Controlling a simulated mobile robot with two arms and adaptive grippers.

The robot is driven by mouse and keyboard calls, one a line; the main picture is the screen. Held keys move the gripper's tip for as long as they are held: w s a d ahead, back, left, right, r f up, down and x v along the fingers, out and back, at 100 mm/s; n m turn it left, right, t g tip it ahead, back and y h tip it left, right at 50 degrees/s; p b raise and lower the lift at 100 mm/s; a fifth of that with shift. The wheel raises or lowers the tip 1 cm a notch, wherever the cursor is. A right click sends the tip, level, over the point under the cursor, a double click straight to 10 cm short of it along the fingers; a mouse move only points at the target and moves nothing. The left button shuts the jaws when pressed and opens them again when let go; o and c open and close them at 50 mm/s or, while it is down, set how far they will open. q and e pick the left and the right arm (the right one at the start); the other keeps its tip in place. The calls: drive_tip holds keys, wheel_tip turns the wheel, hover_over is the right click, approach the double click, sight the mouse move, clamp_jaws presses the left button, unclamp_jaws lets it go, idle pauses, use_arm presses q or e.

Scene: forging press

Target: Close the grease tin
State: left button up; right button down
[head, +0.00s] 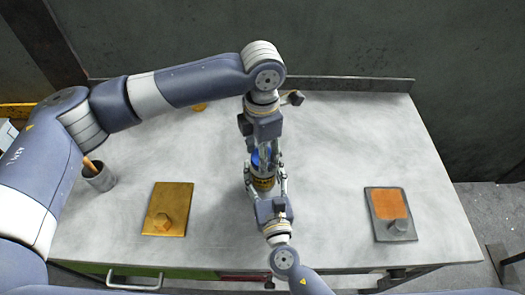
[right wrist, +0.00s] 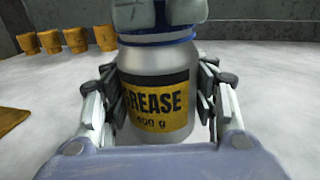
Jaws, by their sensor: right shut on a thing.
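The grease tin (head: 263,185) is a silver can with a yellow and black label and stands upright near the middle of the table. It also shows large in the right wrist view (right wrist: 155,105). My right gripper (head: 266,178) is shut on the tin's body, with one finger on each side. A blue lid (head: 255,159) is at the tin's top; its blue rim (right wrist: 158,39) shows in the right wrist view. My left gripper (head: 265,152) points down right over the lid.
A yellow plate with a hexagonal block (head: 167,210) lies at left. A grey plate with an orange square (head: 391,203) lies at right. A grey cup with sticks (head: 99,179) stands at the left edge. Several yellow pieces (right wrist: 76,40) stand behind. Table between the tin and plates is clear.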

use_arm(q)
drive_tip(key=o, duration=0.9)
drive_tip(key=shift+o, duration=0.2)
drive_tip(key=shift+r, duration=2.3)
drive_tip(key=shift+c, duration=0.4)
